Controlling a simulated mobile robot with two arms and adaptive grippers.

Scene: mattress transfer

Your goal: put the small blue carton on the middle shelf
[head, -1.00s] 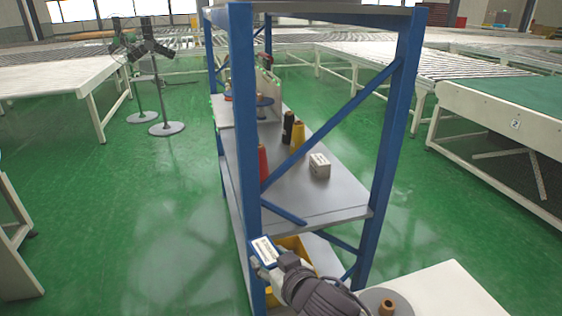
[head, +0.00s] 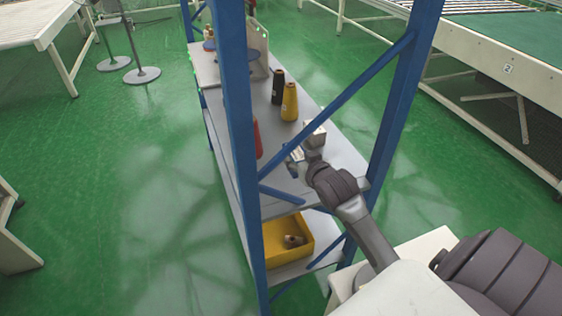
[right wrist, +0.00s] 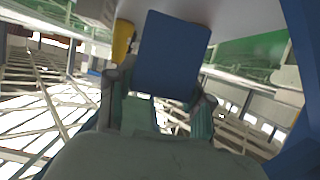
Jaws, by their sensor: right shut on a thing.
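The small blue carton (head: 294,157), with a white label on top, is in my right gripper (head: 299,163). In the right wrist view the carton's plain blue side (right wrist: 172,55) shows between the two fingers. My right arm reaches in from the lower right, between the blue posts. The carton is over the near part of the middle shelf (head: 275,138), a grey board. I cannot tell whether it touches the board. My left gripper is out of view.
A white box (head: 315,134) stands just beyond my gripper. A blue diagonal brace (head: 340,104) crosses the rack opening. A yellow bin (head: 288,240) sits below.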

